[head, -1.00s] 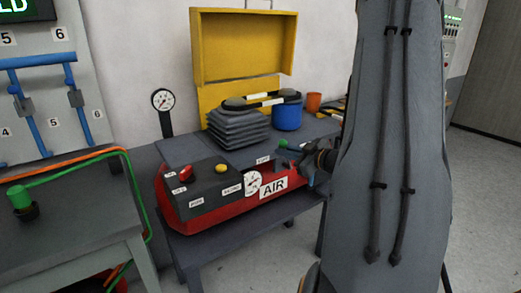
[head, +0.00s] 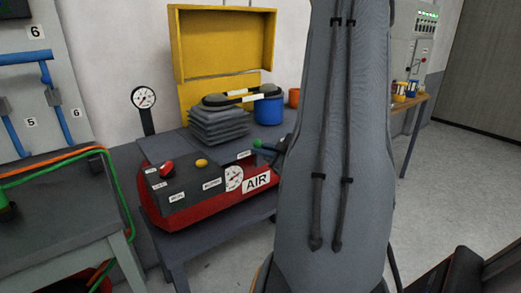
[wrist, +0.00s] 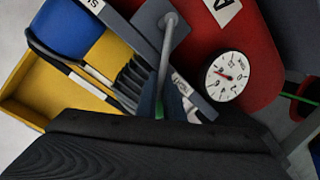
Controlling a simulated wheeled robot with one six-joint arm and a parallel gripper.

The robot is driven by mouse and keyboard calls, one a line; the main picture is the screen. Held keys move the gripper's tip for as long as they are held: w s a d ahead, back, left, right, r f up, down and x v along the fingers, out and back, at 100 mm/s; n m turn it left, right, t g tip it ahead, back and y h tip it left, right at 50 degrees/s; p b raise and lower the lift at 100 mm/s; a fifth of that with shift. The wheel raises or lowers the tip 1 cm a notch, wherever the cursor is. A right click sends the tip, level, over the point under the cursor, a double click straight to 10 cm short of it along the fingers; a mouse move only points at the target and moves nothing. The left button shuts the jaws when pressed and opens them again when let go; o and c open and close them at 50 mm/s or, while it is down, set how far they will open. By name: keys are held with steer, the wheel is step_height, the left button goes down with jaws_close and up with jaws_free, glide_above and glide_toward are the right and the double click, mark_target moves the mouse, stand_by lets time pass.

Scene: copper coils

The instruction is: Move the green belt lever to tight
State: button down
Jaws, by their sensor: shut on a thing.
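The green-tipped belt lever (head: 258,143) stands at the back right of the red machine marked AIR (head: 217,207), partly behind my arm in the head view. My gripper (wrist: 157,106) is shut on that green end. In the head view my own arm hides most of the gripper. The small labels beside the lever are too small or cut off to read, so its position against them is unclear.
A round gauge (head: 234,178) sits on the machine's front. Grey bellows (head: 218,125), a blue cup (head: 268,109) and an open yellow box (head: 223,45) stand behind. A side table with green and orange hoses (head: 60,200) is at left. Open floor lies at right.

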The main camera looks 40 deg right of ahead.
steer(key=c, duration=2.2)
jaws_free()
steer(key=shift+s+f, duration=0.15)
steer(key=shift+s, duration=0.1)
steer(key=shift+o, duration=0.2)
steer(key=shift+w, duration=0.1)
steer(key=v, duration=0.7)
steer(key=shift+s, duration=0.4)
